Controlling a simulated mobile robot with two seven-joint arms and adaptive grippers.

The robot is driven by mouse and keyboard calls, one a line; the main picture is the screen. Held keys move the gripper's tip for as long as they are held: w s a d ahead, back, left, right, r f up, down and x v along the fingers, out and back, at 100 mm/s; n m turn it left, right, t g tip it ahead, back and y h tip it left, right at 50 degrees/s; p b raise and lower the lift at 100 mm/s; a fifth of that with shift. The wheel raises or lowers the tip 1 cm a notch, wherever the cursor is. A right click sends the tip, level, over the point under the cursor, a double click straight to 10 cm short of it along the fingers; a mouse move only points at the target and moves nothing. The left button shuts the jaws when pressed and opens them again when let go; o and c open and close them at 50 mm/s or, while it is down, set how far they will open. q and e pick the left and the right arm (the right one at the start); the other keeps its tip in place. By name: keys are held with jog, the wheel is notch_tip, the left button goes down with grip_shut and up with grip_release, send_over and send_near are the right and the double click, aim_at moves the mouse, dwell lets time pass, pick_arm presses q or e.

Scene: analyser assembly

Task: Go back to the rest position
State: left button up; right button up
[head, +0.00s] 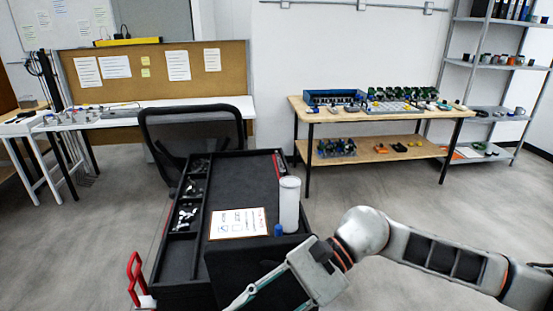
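My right arm comes in from the right, and its gripper (262,290) hangs low over the near end of a black cart (222,264). Its fingers run down to the bottom edge of the picture, so I cannot tell whether they are open or shut. I see nothing clearly held in it. My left gripper is not in view.
On the cart are a white cylinder (289,205), a printed sheet (238,223), a small blue item (278,230) and side compartments with small parts. A black chair (192,125) stands behind it. A wooden workbench (380,117) and shelves (493,110) stand right. Floor between is clear.

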jog(key=a+r+m+t+y, duration=0.1)
jog(key=a+r+m+y, duration=0.5)
jog(key=m, duration=0.3)
jog(key=w+d+m+t+y, duration=0.45)
jog(key=w+m+t, duration=0.6)
jog(key=m, duration=0.75)
jog(key=w+d+f+m+t+h, duration=0.3)
jog(key=d+f+m+t+h, duration=0.85)
jog(key=f+m, duration=0.55)
jog(key=s+d+f+m+g+h, duration=0.2)
jog(key=s+d+f+m, duration=0.2)
jog(key=f, duration=0.3)
jog(key=s+d+f+m+g+h, duration=0.2)
jog(key=s+d+f+m+h, duration=0.1)
jog(key=s+d+f+m, duration=0.2)
jog(key=s+d+f+m+g+h, duration=0.2)
jog(key=s+d+f+m, duration=0.3)
jog(key=f, duration=0.5)
jog(key=m+h, duration=0.1)
jog(key=m, duration=0.1)
jog(key=shift+d+f+m, duration=0.25)
jog(key=shift+d+m, duration=0.15)
